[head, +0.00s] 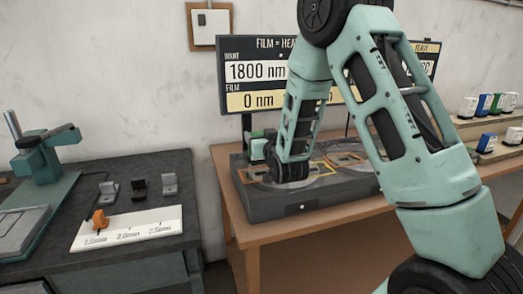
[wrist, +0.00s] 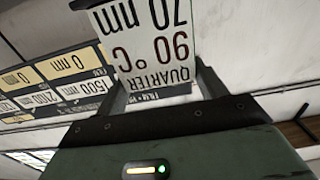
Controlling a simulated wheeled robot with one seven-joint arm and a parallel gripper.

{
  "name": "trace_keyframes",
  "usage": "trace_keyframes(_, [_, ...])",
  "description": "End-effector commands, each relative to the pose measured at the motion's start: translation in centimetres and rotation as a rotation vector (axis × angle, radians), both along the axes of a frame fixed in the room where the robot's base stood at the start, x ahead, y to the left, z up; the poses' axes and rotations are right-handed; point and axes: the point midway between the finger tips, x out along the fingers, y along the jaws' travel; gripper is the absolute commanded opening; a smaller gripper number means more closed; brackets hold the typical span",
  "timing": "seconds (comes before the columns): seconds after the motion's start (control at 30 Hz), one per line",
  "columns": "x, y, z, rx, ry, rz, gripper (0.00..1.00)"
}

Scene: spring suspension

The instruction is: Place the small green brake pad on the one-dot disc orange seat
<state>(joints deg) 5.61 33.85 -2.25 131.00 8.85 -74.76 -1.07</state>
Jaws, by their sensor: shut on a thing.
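My gripper (head: 270,152) is low over the left part of a dark grey disc unit (head: 300,207), shut on a small block. The block, the green brake pad (head: 257,150), shows green and pale parts at the gripper's left side in the head view. In the wrist view its white label (wrist: 155,45) reads "QUARTER 90 °C 70 nm", upside down, between the fingers. An orange seat outline (head: 322,168) shows on the left disc, partly hidden by my arm. A single white dot is on the unit's front. Contact between pad and seat cannot be told.
A board (head: 255,72) behind reads "WANT 1800 nm" and "FILM 0 nm". Several pads with white labels (head: 487,142) stand on racks at the right. A dark bench (head: 150,255) at the left holds a teal press (head: 45,155) and a white gauge strip (head: 128,229).

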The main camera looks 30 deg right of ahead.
Motion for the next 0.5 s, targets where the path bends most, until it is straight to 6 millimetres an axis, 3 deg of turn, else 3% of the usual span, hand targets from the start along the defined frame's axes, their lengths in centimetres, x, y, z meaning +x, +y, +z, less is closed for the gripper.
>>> trace_keyframes(0.3, [0.0, 0.0, -3.5, 0.000, 0.000, 0.000, 0.34])
trace_keyframes(0.5, [0.0, 0.0, -4.4, 0.000, -0.004, 0.000, 0.34])
